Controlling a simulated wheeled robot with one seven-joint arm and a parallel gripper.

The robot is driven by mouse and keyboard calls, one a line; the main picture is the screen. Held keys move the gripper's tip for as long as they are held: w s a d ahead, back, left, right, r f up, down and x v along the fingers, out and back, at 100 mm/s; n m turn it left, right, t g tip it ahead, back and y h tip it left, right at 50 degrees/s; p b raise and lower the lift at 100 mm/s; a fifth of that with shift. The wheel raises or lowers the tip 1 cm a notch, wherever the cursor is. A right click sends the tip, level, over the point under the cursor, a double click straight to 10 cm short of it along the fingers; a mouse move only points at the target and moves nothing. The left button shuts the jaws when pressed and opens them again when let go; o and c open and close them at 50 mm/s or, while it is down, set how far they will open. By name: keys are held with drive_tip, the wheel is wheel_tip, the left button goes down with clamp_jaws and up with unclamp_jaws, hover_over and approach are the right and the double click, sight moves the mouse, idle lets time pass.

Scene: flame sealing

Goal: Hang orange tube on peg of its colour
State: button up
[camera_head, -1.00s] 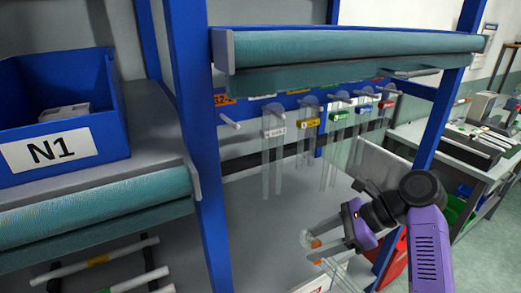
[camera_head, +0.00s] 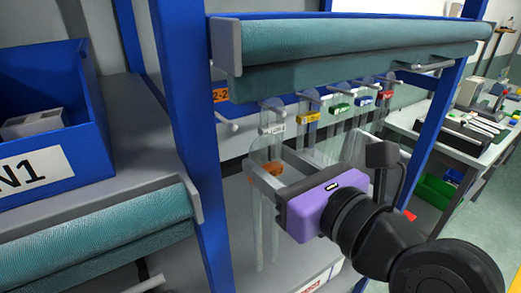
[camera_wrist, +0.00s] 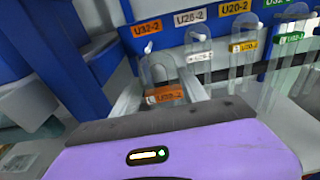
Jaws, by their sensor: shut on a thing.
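My gripper (camera_head: 270,178) is shut on a clear U-shaped tube with an orange label (camera_head: 258,174). The tube hangs upright, bend up and legs down. In the wrist view the orange label (camera_wrist: 165,93) shows between the fingers (camera_wrist: 160,98). The peg under the orange U32-2 label (camera_wrist: 147,27) is bare; its tip (camera_wrist: 148,47) shows just above and slightly left of the tube's bend. In the head view this peg (camera_head: 227,121) lies to the left and above the held tube, apart from it. The tube's exact depth from the peg is hard to tell.
Tubes with white (camera_head: 272,129), yellow (camera_head: 308,117), green (camera_head: 340,107), blue (camera_head: 365,100) and red labels hang on pegs to the right; the white one is close to the held tube. A blue post (camera_head: 190,150) stands left. A teal-fronted shelf (camera_head: 350,50) overhangs the pegs.

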drive_tip(key=shift+s+a+r+t, duration=0.3)
drive_tip(key=shift+s+a+r, duration=0.2)
drive_tip(key=shift+s+r, duration=0.35)
drive_tip(key=shift+b+x, duration=1.15)
drive_tip(key=shift+b, duration=0.35)
drive_tip(key=shift+w+a, duration=0.1)
drive_tip(key=shift+w, duration=0.1)
drive_tip(key=shift+x, duration=3.8)
drive_tip(key=shift+w+a+f, duration=0.35)
drive_tip(key=shift+w+f, duration=0.05)
drive_tip(key=shift+f, duration=0.15)
drive_tip(key=shift+w+a, duration=0.1)
drive_tip(key=shift+w, duration=0.05)
